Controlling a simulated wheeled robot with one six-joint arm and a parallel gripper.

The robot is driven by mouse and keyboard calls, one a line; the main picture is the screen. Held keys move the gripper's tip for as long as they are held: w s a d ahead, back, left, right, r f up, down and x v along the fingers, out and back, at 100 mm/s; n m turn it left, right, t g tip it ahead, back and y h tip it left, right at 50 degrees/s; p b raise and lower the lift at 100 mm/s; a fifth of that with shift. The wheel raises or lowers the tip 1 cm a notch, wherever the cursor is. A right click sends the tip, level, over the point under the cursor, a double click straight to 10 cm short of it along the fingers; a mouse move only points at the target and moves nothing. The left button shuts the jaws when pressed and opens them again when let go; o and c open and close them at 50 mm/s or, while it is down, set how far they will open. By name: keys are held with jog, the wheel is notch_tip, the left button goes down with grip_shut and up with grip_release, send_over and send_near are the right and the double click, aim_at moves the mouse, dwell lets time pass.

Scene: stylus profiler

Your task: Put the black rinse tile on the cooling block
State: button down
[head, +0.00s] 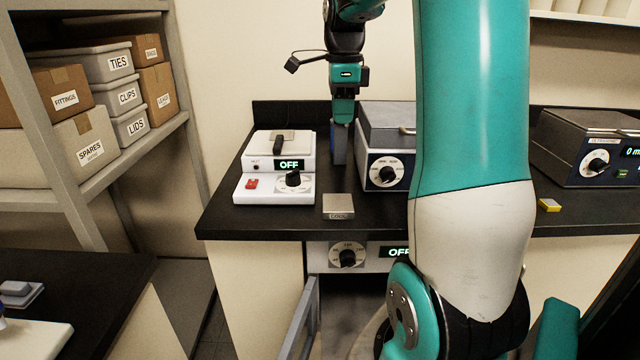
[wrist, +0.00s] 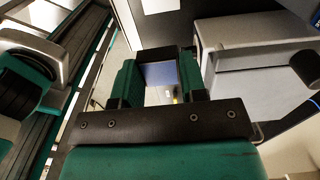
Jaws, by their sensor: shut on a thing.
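My gripper (head: 341,122) points down over the bench at the back, between the white hot plate and the grey box with a dial.
The white hot plate (head: 247,190) reads OFF and has a black-handled item (head: 278,143) on top. The grey dial box (head: 392,175) stands close to the right of my gripper. A yellow-grey block (head: 550,205) and another instrument (head: 580,160) are farther right.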

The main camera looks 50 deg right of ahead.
aim_at(338, 202)
notch_tip(338, 202, down, 20)
jog(key=shift+w+r+b, duration=0.1)
jog(key=shift+r+b, duration=0.1)
jog(key=shift+b, duration=0.1)
jog(key=shift+f, duration=0.1)
jog(key=c, duration=0.7)
grip_release()
jog(key=shift+o, duration=0.2)
